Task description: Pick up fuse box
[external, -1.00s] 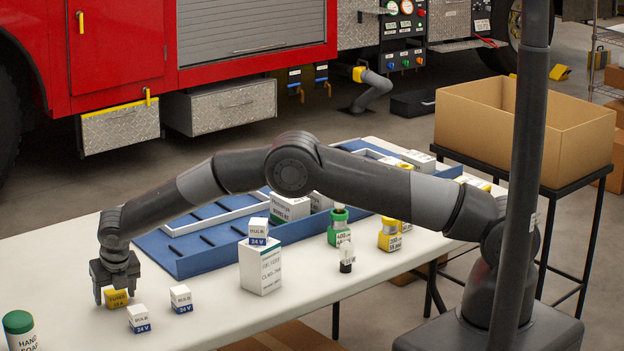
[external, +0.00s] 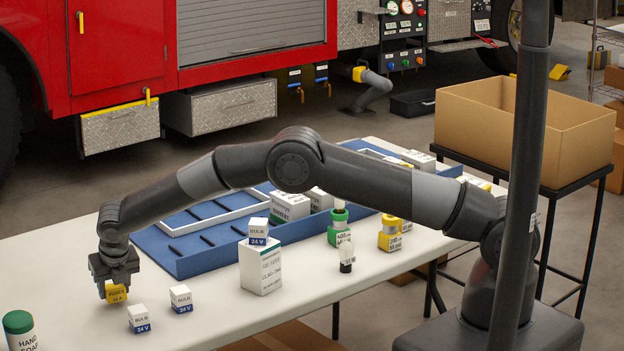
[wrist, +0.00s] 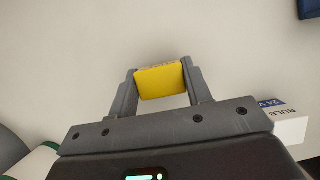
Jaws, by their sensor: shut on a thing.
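The fuse box is a small yellow box with dark print (external: 117,293). My gripper (external: 116,287) is shut on it at the left end of the white table. The box seems to be slightly above the table top, and its underside is hard to see. In the wrist view the yellow box (wrist: 161,82) sits between the two fingers of my gripper (wrist: 160,85), with a finger against each side.
Two bulb boxes (external: 139,319) (external: 181,298) stand just right of my gripper. A white carton (external: 260,267) with a bulb box on top and a blue divided tray (external: 180,262) lie further right.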

